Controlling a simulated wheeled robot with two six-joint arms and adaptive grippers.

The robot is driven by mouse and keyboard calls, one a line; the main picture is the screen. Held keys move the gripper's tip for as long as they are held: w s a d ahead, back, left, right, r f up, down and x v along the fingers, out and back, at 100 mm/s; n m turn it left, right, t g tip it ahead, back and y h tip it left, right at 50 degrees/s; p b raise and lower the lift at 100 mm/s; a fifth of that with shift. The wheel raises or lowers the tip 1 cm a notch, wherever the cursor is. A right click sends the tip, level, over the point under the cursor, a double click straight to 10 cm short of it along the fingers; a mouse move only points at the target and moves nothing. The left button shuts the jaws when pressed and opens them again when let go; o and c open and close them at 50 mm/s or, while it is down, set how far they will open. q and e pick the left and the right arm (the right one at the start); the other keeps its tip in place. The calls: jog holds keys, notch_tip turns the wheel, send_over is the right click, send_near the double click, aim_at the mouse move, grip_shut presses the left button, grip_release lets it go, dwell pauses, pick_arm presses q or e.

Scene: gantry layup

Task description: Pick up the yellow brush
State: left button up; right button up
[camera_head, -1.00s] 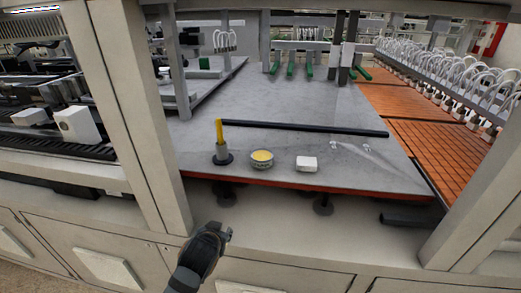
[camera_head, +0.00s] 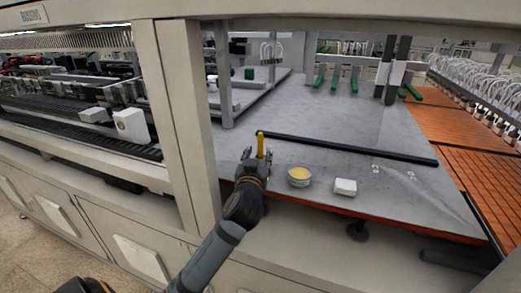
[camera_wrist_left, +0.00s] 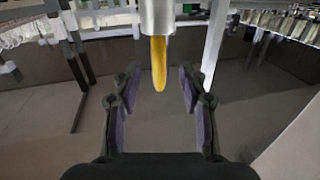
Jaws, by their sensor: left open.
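The yellow brush (camera_head: 260,145) stands upright near the front left edge of the grey table; its lower part and holder are hidden behind my left gripper in the head view. In the left wrist view, the yellow brush (camera_wrist_left: 158,62) shows at the top centre, with a grey cylinder at one end of it. My left gripper (camera_head: 256,160) is open at the brush. In the wrist view its two fingers (camera_wrist_left: 158,88) are spread, one on each side of the brush's line, with gaps on both sides. My right gripper is not in view.
A small bowl with yellow contents (camera_head: 299,176) and a white block (camera_head: 345,187) stand right of the brush. A long black bar (camera_head: 350,149) lies behind them. A beige frame post (camera_head: 180,120) rises close left of my arm.

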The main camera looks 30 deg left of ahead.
aim_at(260, 146)
pick_arm(q)
jog(key=shift+w+a+r+p, duration=0.3)
jog(key=shift+w+r+p, duration=0.45)
jog(key=shift+p, duration=0.35)
jog(key=shift+w+a+f+p, duration=0.2)
jog(key=shift+w+a+p, duration=0.1)
jog(key=shift+w, duration=0.35)
jog(key=shift+w+a+f+p, duration=0.2)
jog(key=shift+w+a, duration=0.1)
jog(key=shift+w, duration=0.3)
jog(key=shift+w+a+f, duration=0.2)
jog(key=shift+w, duration=0.15)
jog(key=shift+s+d+r, duration=0.1)
jog(key=shift+s+d, duration=0.05)
jog(key=c, duration=0.4)
grip_shut()
